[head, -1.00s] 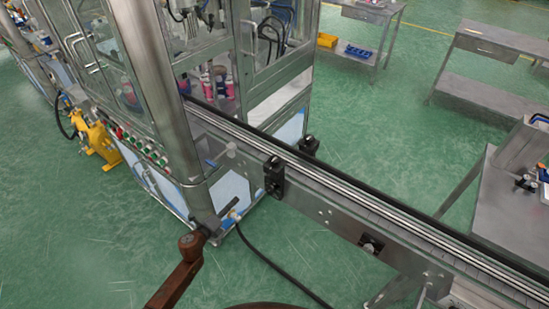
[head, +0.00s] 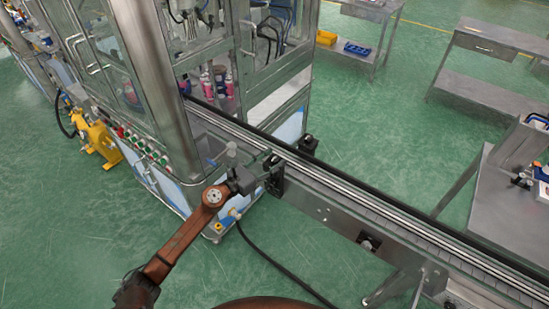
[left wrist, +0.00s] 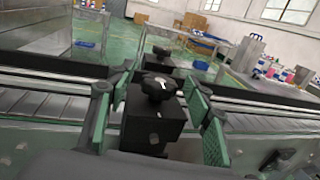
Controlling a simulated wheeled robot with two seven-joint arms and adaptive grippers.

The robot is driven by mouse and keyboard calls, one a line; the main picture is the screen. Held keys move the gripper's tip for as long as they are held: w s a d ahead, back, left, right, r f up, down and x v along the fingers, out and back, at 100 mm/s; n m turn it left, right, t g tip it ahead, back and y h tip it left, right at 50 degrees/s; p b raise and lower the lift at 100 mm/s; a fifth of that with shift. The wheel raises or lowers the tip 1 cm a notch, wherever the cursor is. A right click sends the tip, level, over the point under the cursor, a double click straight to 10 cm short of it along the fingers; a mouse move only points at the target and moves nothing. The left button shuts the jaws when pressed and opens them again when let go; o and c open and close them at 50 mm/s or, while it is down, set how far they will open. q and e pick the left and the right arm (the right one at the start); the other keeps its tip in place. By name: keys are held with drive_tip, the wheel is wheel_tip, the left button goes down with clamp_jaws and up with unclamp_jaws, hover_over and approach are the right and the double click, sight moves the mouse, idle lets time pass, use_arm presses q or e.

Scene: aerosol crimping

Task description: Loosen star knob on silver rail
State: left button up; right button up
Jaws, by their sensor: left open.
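The star knob (left wrist: 158,86) is black, with a pale mark on top. It sits on a black clamp block (left wrist: 152,122) at the near side of the conveyor; the block also shows in the head view (head: 277,184). The silver rail (head: 345,191) runs along the conveyor. My left gripper (head: 264,171) is at this block. In the left wrist view its two green-padded fingers are spread, one on each side of the knob and block, with visible gaps. In the head view the gripper partly hides the block and knob. My right gripper is not in view.
A second black clamp block (head: 308,145) stands on the far side of the conveyor (head: 390,232). The glass-walled machine (head: 150,70) with a steel corner post stands to the left. Steel tables (head: 490,90) stand at the right. A black cable (head: 270,262) lies on the green floor.

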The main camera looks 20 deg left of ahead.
use_arm(q)
drive_tip(key=shift+w+d, duration=0.2)
drive_tip(key=shift+w, duration=0.1)
drive_tip(key=shift+c, duration=0.4)
